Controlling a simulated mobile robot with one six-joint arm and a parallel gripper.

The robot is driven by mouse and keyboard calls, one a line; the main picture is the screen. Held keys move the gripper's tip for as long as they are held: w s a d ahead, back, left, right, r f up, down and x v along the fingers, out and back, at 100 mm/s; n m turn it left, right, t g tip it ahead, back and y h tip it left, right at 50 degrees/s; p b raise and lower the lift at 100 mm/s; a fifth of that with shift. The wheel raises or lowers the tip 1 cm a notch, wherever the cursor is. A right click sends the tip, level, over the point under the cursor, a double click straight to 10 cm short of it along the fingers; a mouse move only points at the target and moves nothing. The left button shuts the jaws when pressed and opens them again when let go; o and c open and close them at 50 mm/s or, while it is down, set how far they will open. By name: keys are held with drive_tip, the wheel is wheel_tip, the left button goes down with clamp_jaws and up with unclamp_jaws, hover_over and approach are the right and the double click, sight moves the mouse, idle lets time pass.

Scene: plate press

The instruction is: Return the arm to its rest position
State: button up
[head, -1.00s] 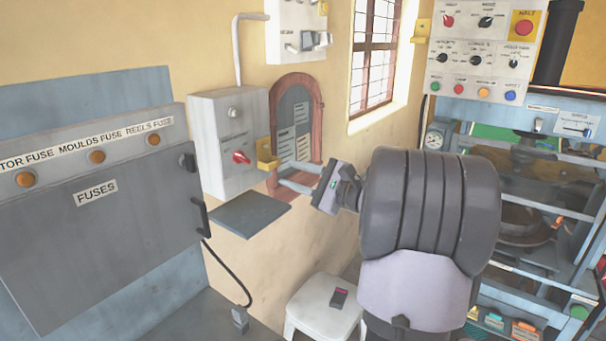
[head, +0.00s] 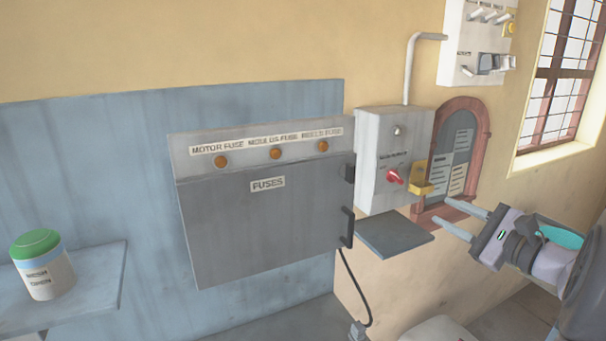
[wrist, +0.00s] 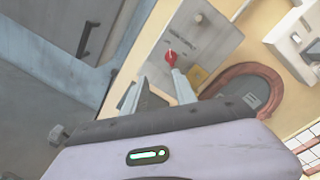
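My gripper (head: 443,212) reaches in from the right in the head view, its two pale fingers pointing left. The fingers are apart with nothing between them, so it is open and empty. It is in front of the wall, by the lower part of the arched red-brown frame (head: 482,135). In the picture its fingertips are just right of and below the yellow bracket (head: 423,178) on the grey switch box (head: 385,135). In the wrist view the gripper (wrist: 158,80) points towards that switch box and its red knob (wrist: 171,58). I cannot tell the exact gap to the wall.
A grey fuse cabinet (head: 260,235) hangs on the blue panel, with a dark handle at its right edge. A small dark shelf (head: 394,235) juts out below the switch box. A green-lidded tub (head: 45,270) stands on a ledge at left. A barred window (head: 562,75) is at right.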

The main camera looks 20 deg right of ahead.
drive_tip(key=a+f+n+g+y, duration=0.2)
drive_tip(key=a+n+g, duration=0.2)
drive_tip(key=a, duration=0.9)
drive_tip(key=a+f+n+g+y, duration=0.1)
drive_tip(key=a+n+g+y, duration=0.25)
drive_tip(key=a, duration=0.95)
drive_tip(key=s+a+f+n+g+h, duration=0.2)
drive_tip(key=s+a+f+n, duration=0.2)
drive_tip(key=s+a+n, duration=0.2)
drive_tip(key=s+a+f+n+g+h, duration=0.2)
drive_tip(key=s+a+f+n+h, duration=0.1)
drive_tip(key=s+a+n, duration=0.4)
drive_tip(key=s+a, duration=0.1)
drive_tip(key=s, duration=0.2)
drive_tip(key=shift+s+f+h, duration=0.2)
drive_tip(key=shift+f+h, duration=0.15)
drive_tip(key=shift+f, duration=0.05)
